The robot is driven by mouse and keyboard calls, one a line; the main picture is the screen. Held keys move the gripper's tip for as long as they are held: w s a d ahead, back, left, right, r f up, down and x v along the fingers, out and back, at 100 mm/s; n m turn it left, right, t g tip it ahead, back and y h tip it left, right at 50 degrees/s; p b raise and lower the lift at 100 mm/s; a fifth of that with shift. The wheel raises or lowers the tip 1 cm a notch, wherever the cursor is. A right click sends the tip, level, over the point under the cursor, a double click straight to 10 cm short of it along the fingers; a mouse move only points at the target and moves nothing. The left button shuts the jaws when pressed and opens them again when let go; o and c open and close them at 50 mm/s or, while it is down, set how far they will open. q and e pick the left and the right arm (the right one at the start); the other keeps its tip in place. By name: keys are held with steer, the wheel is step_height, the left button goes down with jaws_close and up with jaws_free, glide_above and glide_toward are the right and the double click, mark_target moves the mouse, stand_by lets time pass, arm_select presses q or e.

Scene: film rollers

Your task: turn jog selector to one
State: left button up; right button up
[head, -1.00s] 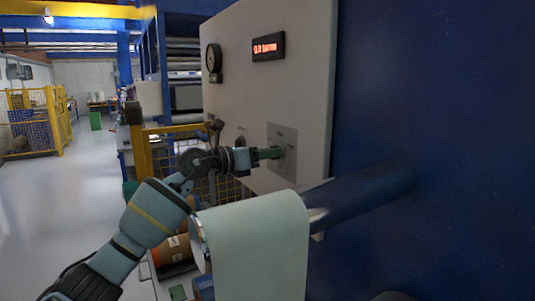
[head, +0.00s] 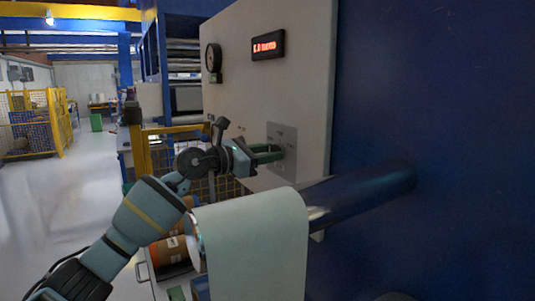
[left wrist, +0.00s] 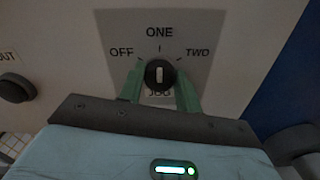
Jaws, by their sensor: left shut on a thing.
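The jog selector (left wrist: 160,73) is a round dark knob with a white pointer mark, on a grey plate (left wrist: 185,40) lettered OFF, ONE and TWO. In the left wrist view the white mark stands upright, in line with the tick under ONE. My left gripper (head: 278,153) has its green fingers on either side of the knob, shut on it. In the head view the plate (head: 285,134) shows on the pale cabinet face, and the fingers hide the knob. My right gripper is not in view.
A red-lit display (head: 267,45) and a round gauge (head: 213,58) are on the cabinet above. A dark round knob (left wrist: 14,88) sits left of the plate.

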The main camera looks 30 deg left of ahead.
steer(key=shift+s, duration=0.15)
arm_select(q)
steer(key=o, duration=0.7)
steer(key=shift+o, duration=1.3)
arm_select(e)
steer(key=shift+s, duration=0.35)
arm_select(q)
steer(key=shift+s+a, duration=0.1)
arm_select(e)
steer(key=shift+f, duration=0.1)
arm_select(q)
steer(key=b+v, duration=0.1)
steer(key=v, duration=0.6)
steer(key=shift+s+a, duration=0.15)
steer(key=shift+s, duration=0.1)
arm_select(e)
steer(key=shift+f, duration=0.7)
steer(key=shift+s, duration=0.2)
